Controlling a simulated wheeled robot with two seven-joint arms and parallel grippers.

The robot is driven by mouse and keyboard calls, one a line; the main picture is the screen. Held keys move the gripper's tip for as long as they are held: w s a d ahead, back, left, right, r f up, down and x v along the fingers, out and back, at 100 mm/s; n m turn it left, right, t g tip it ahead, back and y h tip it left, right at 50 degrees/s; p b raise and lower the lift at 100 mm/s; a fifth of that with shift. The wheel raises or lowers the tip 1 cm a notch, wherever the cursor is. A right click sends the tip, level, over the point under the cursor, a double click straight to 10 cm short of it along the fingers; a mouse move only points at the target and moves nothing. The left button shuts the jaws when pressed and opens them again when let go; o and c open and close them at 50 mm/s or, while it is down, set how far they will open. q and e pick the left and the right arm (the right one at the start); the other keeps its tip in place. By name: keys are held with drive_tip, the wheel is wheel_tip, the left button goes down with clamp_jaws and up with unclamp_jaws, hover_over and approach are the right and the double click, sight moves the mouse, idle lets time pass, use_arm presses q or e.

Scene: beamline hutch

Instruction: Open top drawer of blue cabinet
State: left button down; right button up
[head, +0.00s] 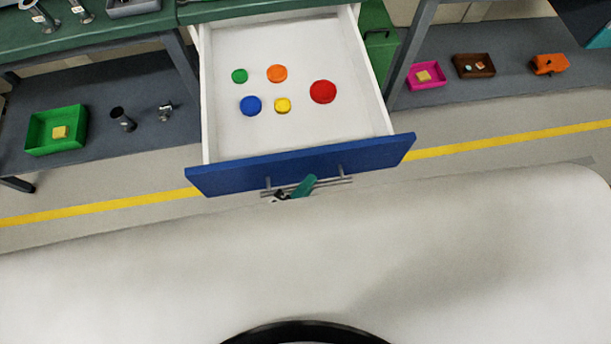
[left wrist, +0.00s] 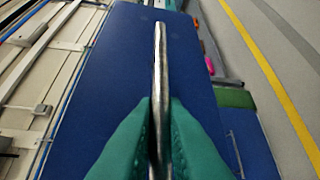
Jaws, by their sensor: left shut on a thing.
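The top drawer (head: 302,161) of the cabinet is pulled well out in the head view, with its blue front towards me and its white inside showing. Its metal bar handle (head: 335,182) runs along the outside of that front. My left gripper (head: 300,189) is at the middle of the handle, only its teal and dark tip showing above my white body. In the left wrist view, the teal fingers (left wrist: 160,130) are shut on the handle (left wrist: 160,60), with the blue front behind. The right gripper is not in view.
Several coloured discs, including a red one (head: 323,91) and a blue one (head: 250,105), lie flat in the drawer. Low shelves on both sides hold a green bin (head: 36,133), a magenta tray (head: 411,77) and a brown tray (head: 460,67). Floor with a yellow line (head: 480,147) shows.

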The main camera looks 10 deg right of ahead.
use_arm(q)
drive_tip(key=c, duration=1.5)
unclamp_jaws()
drive_tip(key=b+v, duration=0.2)
drive_tip(key=v, duration=1)
drive_tip(key=shift+b, duration=0.4)
